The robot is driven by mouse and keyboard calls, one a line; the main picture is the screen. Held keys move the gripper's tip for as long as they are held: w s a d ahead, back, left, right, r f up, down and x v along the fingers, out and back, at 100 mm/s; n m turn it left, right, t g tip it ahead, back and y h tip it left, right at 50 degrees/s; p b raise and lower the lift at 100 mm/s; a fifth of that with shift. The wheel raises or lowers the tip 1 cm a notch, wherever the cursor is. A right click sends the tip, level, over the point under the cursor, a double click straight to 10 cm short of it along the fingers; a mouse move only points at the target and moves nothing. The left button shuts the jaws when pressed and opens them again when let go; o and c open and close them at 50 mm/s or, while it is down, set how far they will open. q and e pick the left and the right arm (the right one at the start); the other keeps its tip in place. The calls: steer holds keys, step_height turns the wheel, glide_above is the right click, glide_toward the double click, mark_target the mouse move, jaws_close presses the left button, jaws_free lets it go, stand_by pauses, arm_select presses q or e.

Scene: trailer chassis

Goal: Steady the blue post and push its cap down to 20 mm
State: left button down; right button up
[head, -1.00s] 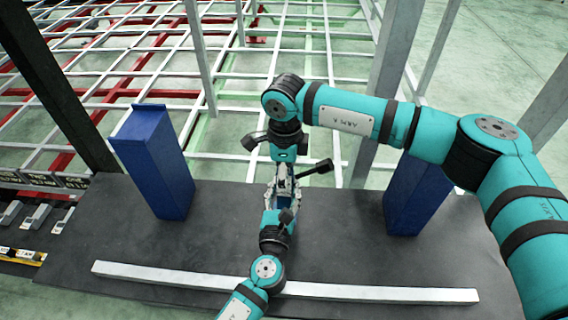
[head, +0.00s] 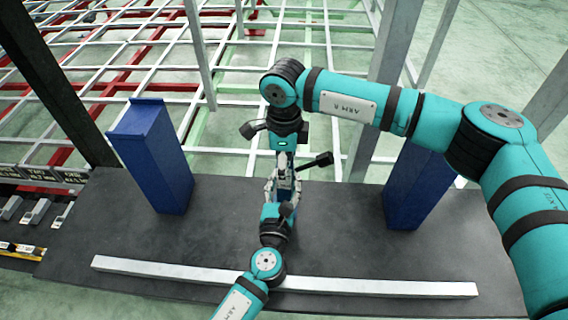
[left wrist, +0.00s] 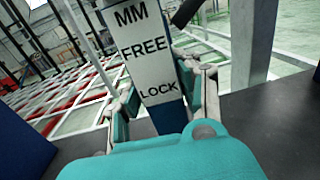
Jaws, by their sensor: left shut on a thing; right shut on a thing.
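The narrow blue post (head: 284,178) stands mid-bench between my two grippers, mostly hidden by them. In the left wrist view the post (left wrist: 168,116) shows blue below a white label (left wrist: 148,55) reading MM, FREE and LOCK. My left gripper (head: 283,190), low and in front, is shut around the post; its fingers (left wrist: 165,104) lie on either side of it in the left wrist view. My right gripper (head: 285,163) comes down from above and is shut at the top of the post, where the cap is. The cap itself is too small and covered to make out.
Large blue blocks stand left (head: 155,160) and right (head: 415,190) on the dark bench (head: 335,235). A white bar (head: 380,289) lies along the front. Grey uprights (head: 382,80) and a white grid frame rise behind.

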steer(key=shift+r, duration=2.6)
